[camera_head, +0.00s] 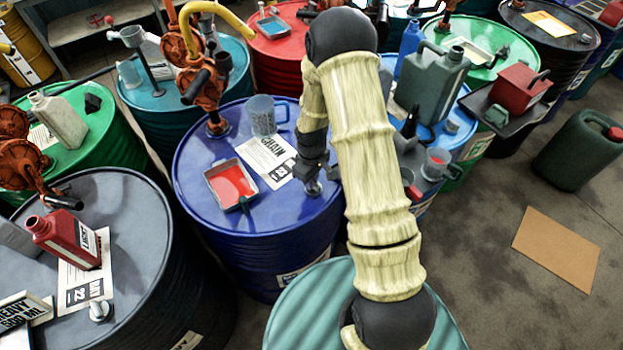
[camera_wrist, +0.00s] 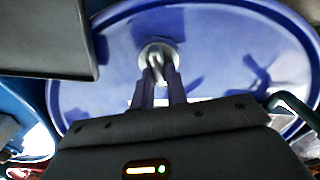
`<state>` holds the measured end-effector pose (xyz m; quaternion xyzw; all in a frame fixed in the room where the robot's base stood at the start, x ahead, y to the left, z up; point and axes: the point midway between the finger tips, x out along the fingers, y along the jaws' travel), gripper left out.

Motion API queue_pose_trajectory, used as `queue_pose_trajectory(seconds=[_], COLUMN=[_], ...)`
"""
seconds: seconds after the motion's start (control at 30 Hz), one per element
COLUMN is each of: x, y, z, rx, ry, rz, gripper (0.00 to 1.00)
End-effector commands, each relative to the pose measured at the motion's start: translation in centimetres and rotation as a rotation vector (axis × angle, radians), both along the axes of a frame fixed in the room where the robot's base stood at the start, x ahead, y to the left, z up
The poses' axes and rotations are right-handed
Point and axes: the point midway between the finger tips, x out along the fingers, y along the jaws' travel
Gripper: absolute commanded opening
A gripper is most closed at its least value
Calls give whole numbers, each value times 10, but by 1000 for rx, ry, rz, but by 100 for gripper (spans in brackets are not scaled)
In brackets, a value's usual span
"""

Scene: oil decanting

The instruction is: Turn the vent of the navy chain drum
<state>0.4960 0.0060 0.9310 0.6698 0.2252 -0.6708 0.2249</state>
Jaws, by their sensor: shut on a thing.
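The navy chain drum (camera_head: 255,222) stands in the middle of the head view, with a paper label reading "CHAIN" (camera_head: 268,160) on its lid. Its vent (camera_head: 313,188) is a small grey metal fitting near the right front of the lid. My gripper (camera_head: 318,176) reaches down over the lid from above and is shut on the vent. In the wrist view the two fingers (camera_wrist: 158,88) close on the metal vent (camera_wrist: 157,58), which sits on the blue lid (camera_wrist: 215,50). The fingers partly hide the vent.
On the same lid stand a tray with red liquid (camera_head: 232,184), a clear jug (camera_head: 262,115) and an orange hand pump (camera_head: 205,90). A teal drum (camera_head: 300,310) stands in front. Other drums crowd both sides. Cardboard (camera_head: 556,250) lies on open floor at right.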

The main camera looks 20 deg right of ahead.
Motion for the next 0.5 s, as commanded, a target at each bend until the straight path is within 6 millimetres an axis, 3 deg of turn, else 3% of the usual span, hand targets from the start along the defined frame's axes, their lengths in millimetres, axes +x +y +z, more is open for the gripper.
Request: queue_pose_trajectory(seconds=[0.03,0.07,0.17,0.5], x=[2,2,2,1], y=[0,0,0,0], z=[2,2,1,2], rx=[1,1,0,0], ry=[-6,-6,-5,-2], rz=[-3,-2,-2,0], gripper=[0,16,36,36])
